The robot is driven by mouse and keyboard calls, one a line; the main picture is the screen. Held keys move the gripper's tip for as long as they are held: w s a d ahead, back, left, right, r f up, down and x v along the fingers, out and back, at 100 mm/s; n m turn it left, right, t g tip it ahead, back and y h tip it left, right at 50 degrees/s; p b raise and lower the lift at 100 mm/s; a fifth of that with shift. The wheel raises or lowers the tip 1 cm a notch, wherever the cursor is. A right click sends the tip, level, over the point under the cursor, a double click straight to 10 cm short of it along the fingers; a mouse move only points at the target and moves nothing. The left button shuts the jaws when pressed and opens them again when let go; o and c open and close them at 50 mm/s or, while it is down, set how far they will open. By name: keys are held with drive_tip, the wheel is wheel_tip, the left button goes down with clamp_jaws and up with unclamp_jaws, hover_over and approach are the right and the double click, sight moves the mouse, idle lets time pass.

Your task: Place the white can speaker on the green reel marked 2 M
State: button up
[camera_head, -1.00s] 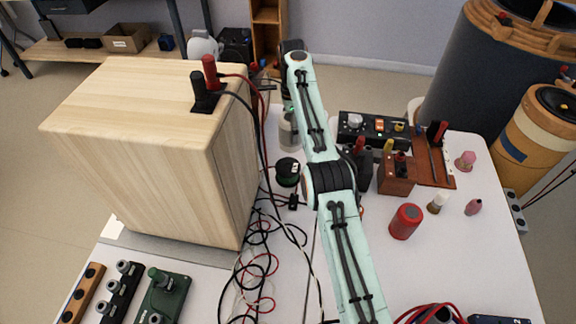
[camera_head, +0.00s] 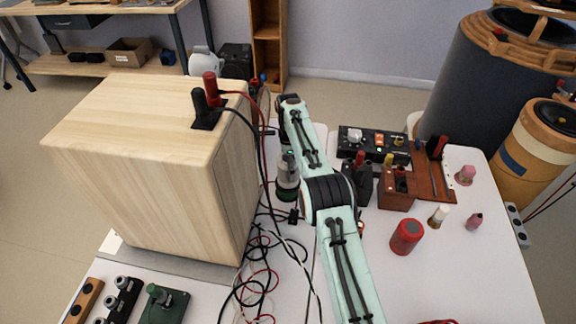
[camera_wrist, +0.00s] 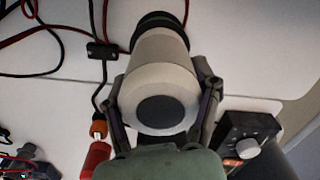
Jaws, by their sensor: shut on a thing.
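The white can speaker (camera_wrist: 152,62) is held between the two fingers of my gripper (camera_wrist: 163,88) in the wrist view; its round dark face (camera_wrist: 160,111) points toward the camera. The green reel (camera_wrist: 160,19) shows as a dark ring just past the can's far end. In the head view the can (camera_head: 286,170) appears upright right above the reel (camera_head: 287,195), with its lower end overlapping the reel's top. I cannot tell whether they touch. The 2 M mark is not readable now. My arm hides most of the gripper in the head view.
A large wooden cabinet (camera_head: 150,170) stands close on the left. Red and black cables (camera_head: 262,265) lie in front of the reel. A black control box (camera_head: 374,144), a brown block (camera_head: 397,190) and a red can (camera_head: 407,236) stand to the right.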

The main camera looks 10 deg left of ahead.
drive_tip(key=o, duration=1.3)
drive_tip(key=shift+f, duration=0.1)
drive_tip(key=shift+c, duration=0.2)
wheel_tip(320, 180, up, 8)
drive_tip(key=shift+f, duration=0.1)
